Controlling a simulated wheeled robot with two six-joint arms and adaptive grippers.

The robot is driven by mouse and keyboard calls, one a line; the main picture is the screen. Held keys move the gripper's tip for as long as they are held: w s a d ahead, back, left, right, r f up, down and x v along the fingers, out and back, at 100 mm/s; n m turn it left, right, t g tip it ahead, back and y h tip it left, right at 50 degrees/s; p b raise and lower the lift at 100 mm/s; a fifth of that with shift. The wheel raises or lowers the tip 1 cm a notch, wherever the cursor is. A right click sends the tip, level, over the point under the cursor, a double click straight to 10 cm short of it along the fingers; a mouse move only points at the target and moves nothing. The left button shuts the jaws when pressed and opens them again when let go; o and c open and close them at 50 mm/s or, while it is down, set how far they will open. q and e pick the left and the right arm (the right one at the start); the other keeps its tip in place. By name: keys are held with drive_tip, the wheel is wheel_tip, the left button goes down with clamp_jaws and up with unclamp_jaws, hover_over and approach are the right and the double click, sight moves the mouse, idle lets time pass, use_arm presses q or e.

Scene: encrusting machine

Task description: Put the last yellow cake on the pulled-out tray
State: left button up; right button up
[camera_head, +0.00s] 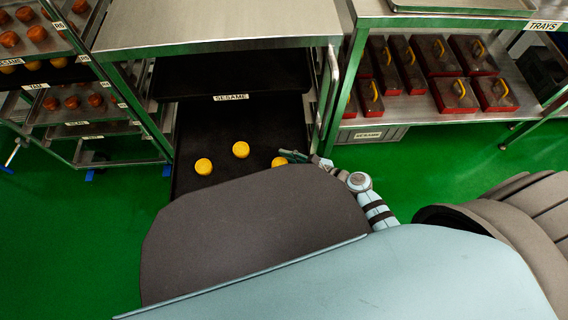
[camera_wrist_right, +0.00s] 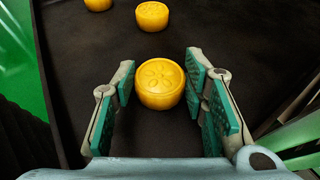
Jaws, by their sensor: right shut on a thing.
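The pulled-out tray (camera_head: 213,127) is black and sticks out of the rack below the upper SESAME-labelled tray. Two yellow cakes, one at the left (camera_head: 203,166) and one in the middle (camera_head: 241,149), stand apart on it. My right gripper (camera_head: 287,157) is over the tray's right side, shut on a third yellow cake (camera_head: 279,161). In the right wrist view this cake (camera_wrist_right: 160,84) is upright between the green finger pads, at or just above the tray surface; its underside is hidden. The other two cakes show beyond it. My left gripper is not in view.
The steel rack top (camera_head: 215,25) and the upper black tray (camera_head: 235,75) overhang the back of the pulled-out tray. A rack with cakes (camera_head: 75,103) stands at the left. Red boxes (camera_head: 440,55) fill a shelf at the right. Green floor lies around the tray.

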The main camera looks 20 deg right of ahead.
drive_tip(key=o, duration=1.2)
drive_tip(key=shift+c, duration=0.2)
